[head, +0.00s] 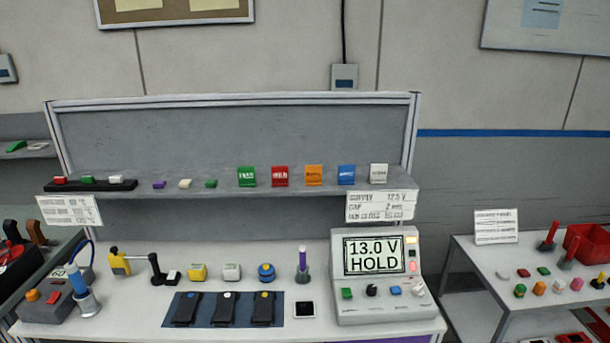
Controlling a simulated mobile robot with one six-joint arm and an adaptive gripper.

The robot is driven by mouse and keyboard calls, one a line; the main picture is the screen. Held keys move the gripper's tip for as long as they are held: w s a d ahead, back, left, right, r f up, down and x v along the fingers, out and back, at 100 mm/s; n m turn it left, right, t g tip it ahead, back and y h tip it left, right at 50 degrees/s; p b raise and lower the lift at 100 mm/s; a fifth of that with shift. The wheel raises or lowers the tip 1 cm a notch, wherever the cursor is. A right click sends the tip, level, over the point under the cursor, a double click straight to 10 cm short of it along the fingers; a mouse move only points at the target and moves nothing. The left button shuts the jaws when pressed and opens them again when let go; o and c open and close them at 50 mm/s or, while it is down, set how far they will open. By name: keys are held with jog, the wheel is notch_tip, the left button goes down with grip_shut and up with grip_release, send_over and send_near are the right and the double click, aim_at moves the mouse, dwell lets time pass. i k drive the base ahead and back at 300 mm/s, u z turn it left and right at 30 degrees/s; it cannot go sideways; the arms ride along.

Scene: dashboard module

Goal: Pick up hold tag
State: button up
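Several coloured tags stand upright in a row on the grey shelf (220,190) above the bench. They are a green tag (247,177), a red tag (280,176), an orange tag (313,175), a blue tag (346,175) and a white tag (379,174). Each has small lettering that is too blurred to read surely, so I cannot tell which is the hold tag. The meter's screen (373,254) on the bench reads "13.0 V HOLD". My gripper is not in view.
Small blocks and a dark strip (91,185) lie on the shelf's left. The bench holds a blue mat (224,310) with black pedals, coloured buttons, a purple-topped post (303,265) and a soldering-iron-like tool (82,290). A side table (465,245) stands at right.

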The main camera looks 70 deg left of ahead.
aim_at(280, 174)
jog(key=z, duration=0.95)
jog(key=k, duration=1.9)
jog(key=u, duration=1.25)
